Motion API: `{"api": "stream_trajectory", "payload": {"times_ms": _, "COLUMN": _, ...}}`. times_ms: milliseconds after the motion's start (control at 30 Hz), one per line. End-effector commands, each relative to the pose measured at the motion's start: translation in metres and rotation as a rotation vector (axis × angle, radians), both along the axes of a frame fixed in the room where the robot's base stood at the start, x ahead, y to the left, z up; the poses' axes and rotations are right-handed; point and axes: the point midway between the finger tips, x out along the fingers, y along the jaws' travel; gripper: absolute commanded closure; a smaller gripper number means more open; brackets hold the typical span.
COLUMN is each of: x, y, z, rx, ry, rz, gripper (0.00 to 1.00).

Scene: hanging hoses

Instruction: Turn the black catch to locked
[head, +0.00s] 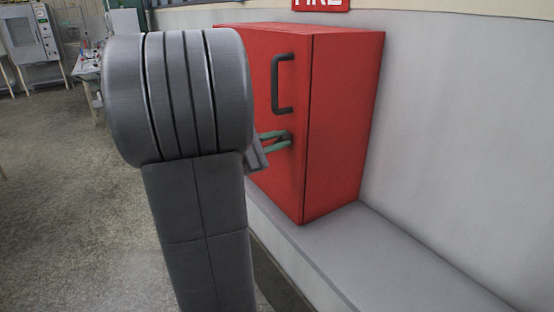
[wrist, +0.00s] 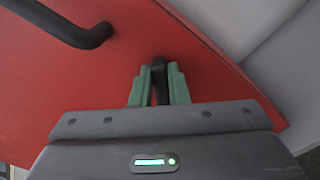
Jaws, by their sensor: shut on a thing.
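The black catch (wrist: 158,66) is on the red door of a cabinet (head: 345,120). In the wrist view the catch stands between the two green fingers of my gripper (wrist: 159,88), which are shut on it. In the head view my gripper (head: 275,142) reaches the cabinet door below its handle, and the fingers mostly cover the catch (head: 287,135). The exact angle of the catch is hard to tell, and no lock marks can be read.
A black bar handle (head: 283,83) is on the cabinet door above the catch; it also shows in the wrist view (wrist: 75,28). The cabinet stands on a grey ledge (head: 385,255) against a pale wall. A red sign (head: 320,4) hangs above. Open floor (head: 60,200) lies at left.

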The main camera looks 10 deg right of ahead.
Motion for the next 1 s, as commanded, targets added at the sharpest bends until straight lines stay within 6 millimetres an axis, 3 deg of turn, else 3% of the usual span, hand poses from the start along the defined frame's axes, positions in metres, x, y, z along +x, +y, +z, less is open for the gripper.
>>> {"api": "stream_trajectory", "payload": {"times_ms": 33, "x": -0.0008, "y": -0.0001, "z": -0.0100, "rx": 0.015, "ry": -0.045, "rz": 0.000, "gripper": 1.00}}
{"api": "stream_trajectory", "payload": {"times_ms": 600, "x": -0.0036, "y": -0.0010, "z": -0.0144, "rx": 0.184, "ry": -0.508, "rz": 0.001, "gripper": 1.00}}
{"api": "stream_trajectory", "payload": {"times_ms": 1000, "x": -0.0038, "y": -0.0013, "z": -0.0128, "rx": 0.246, "ry": -0.677, "rz": -0.001, "gripper": 1.00}}
